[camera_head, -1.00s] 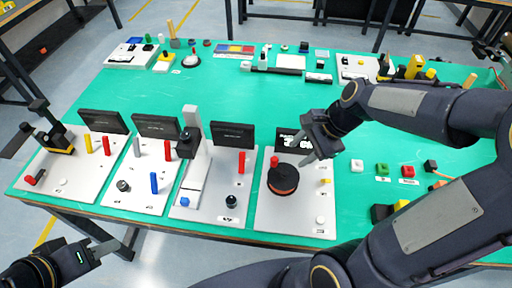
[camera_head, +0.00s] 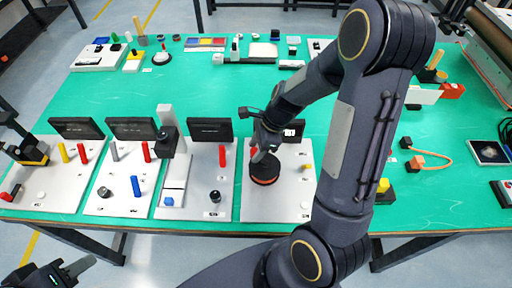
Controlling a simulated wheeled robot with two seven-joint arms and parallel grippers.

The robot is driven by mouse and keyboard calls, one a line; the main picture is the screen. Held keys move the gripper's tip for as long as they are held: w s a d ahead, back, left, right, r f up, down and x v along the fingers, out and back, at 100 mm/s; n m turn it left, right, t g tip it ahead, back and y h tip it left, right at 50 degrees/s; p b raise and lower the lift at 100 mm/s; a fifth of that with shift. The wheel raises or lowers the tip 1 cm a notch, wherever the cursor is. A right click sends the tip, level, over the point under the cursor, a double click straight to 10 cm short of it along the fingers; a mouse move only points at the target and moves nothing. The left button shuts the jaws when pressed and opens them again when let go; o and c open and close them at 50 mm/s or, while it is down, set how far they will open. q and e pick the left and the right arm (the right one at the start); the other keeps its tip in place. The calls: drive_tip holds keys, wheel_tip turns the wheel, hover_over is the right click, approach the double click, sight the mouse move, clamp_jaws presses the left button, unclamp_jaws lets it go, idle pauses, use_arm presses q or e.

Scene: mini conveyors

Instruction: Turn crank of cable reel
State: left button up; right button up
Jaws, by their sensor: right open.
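The cable reel (camera_head: 265,174), a dark round drum with an orange-red band, sits on the rightmost pale panel (camera_head: 262,208) in the head view. Its red crank knob (camera_head: 254,149) shows beside my fingers at the reel's upper left. My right gripper (camera_head: 259,155) is open and points down at the knob, over the back of the reel. I cannot tell whether the fingers touch the knob. The gripper hides part of the reel's back. My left gripper (camera_head: 84,266) is at the bottom left, away from the panels, and its jaw opening is unclear.
More panels with levers and knobs stand left of the reel, each with a dark screen (camera_head: 210,130) behind. My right arm covers the table to the right of the reel. The green table's middle is clear.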

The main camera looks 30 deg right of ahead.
drive_tip(key=shift+c, duration=0.4)
clamp_jaws()
drive_tip(key=shift+a+n, duration=0.15)
drive_tip(key=shift+n, duration=0.15)
